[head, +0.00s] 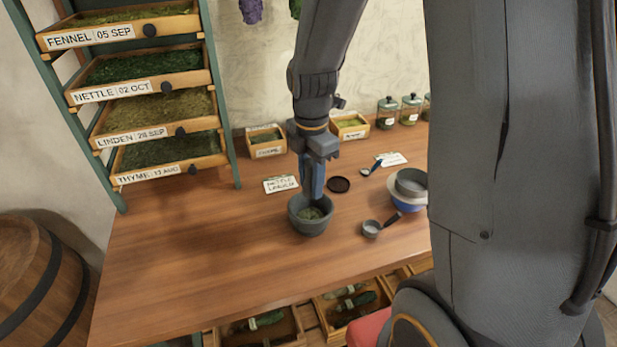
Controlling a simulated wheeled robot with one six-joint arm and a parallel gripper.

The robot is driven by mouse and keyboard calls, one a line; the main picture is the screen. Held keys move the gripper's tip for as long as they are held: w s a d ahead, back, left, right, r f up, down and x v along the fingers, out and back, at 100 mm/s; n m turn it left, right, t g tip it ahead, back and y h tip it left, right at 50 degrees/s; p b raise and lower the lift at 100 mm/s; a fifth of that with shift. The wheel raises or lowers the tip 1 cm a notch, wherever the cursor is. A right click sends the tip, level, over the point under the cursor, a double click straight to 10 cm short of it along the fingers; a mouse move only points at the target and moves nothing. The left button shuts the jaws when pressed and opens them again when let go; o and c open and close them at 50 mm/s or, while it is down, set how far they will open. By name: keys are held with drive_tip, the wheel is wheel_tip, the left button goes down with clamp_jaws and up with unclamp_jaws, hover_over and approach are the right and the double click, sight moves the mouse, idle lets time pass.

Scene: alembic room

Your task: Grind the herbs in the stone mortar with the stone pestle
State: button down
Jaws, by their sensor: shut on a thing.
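The dark grey stone mortar (311,225) stands upright near the middle of the wooden table. Green herbs (311,213) show in its bowl. My gripper (312,188) points down just above and into the mouth of the mortar, shut on the stone pestle (317,203). Most of the pestle is hidden by the fingers, and its lower end is inside the mortar. I cannot tell whether it touches the herbs or the bottom.
A small metal cup with a dark handle (372,229) lies right of the mortar. Small herb boxes (266,146) and jars stand at the back. The table's left side is clear.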

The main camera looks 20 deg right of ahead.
drive_tip(key=shift+f+b, duration=1.65)
drive_tip(key=shift+f, duration=0.25)
drive_tip(key=shift+f+b, duration=1.1)
drive_tip(key=shift+f, duration=1.4)
drive_tip(key=shift+f, duration=0.4)
drive_tip(key=shift+s, duration=0.15)
